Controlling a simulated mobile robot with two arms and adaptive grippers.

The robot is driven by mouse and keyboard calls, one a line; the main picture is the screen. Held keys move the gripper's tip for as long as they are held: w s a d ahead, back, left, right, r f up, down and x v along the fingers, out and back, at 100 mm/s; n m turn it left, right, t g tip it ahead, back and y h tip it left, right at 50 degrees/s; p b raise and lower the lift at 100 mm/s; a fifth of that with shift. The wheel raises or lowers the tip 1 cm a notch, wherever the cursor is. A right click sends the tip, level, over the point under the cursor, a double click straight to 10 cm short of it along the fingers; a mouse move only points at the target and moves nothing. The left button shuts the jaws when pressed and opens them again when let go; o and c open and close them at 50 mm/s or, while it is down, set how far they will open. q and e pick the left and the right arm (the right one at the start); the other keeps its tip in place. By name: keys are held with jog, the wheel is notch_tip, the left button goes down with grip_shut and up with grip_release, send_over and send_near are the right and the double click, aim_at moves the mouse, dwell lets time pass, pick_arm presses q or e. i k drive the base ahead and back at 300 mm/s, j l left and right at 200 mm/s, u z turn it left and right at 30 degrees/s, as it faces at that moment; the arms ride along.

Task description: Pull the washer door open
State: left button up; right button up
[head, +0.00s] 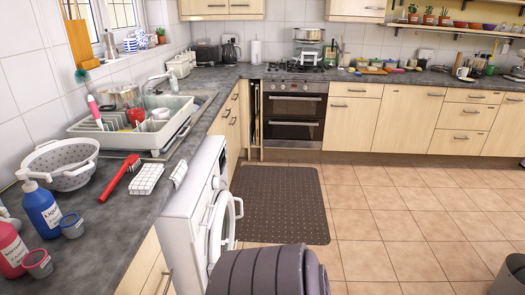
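The white washer (190,212) stands under the left counter with its front facing right. Its round door (222,228) is seen at a steep angle, with a dark glass middle and a white frame. A white handle (239,208) sticks out from the door on its right side. The door looks to be at or close to the washer's front; from this angle I cannot tell whether it is fully shut. Neither of my grippers is in view, and nothing is seen touching the door or handle.
A dark grey rounded shape fills the bottom middle, close to the door. The counter (98,225) holds bottles, a colander (62,163) and a red brush (120,178).

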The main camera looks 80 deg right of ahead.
aim_at(225, 200)
jog(key=z, duration=2.25)
jog(key=i+l+z, duration=0.1)
